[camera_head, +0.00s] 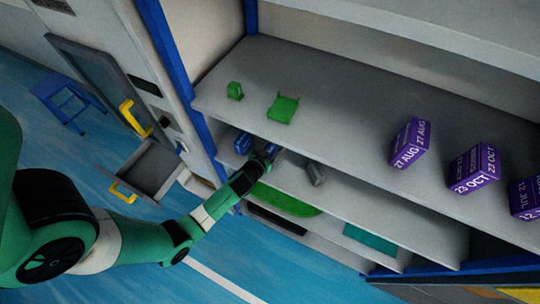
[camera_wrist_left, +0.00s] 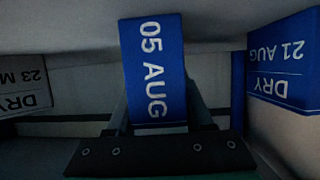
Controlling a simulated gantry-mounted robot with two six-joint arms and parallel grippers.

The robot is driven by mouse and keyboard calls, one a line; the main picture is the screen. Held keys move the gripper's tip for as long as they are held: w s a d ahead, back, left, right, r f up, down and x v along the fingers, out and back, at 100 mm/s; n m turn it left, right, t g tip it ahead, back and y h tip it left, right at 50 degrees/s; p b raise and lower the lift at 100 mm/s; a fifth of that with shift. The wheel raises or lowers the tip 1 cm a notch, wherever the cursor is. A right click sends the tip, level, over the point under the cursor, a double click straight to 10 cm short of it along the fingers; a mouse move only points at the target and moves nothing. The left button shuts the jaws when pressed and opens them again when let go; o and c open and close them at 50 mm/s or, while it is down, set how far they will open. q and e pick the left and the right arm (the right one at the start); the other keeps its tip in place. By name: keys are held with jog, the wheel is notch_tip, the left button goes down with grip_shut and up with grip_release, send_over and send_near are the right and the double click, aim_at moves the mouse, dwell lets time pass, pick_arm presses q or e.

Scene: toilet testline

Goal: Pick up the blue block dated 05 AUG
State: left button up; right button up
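The blue block dated 05 AUG (camera_wrist_left: 153,65) fills the middle of the left wrist view, its white lettering turned sideways. My left gripper (camera_wrist_left: 158,105) has one finger at each side of it. No clear gap shows, but I cannot tell whether the fingers press on it. In the head view my left gripper (camera_head: 262,160) reaches into the lower shelf, with a blue block (camera_head: 271,149) at its tips. My right gripper is not in view.
A blue block dated 21 AUG (camera_wrist_left: 284,62) stands to the right in the wrist view; a grey block marked 23 M (camera_wrist_left: 25,98) is to the left. The upper shelf (camera_head: 330,110) overhangs the lower one and carries purple blocks (camera_head: 410,143) and green items (camera_head: 283,108).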

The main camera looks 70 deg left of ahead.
pick_arm(q)
grip_shut()
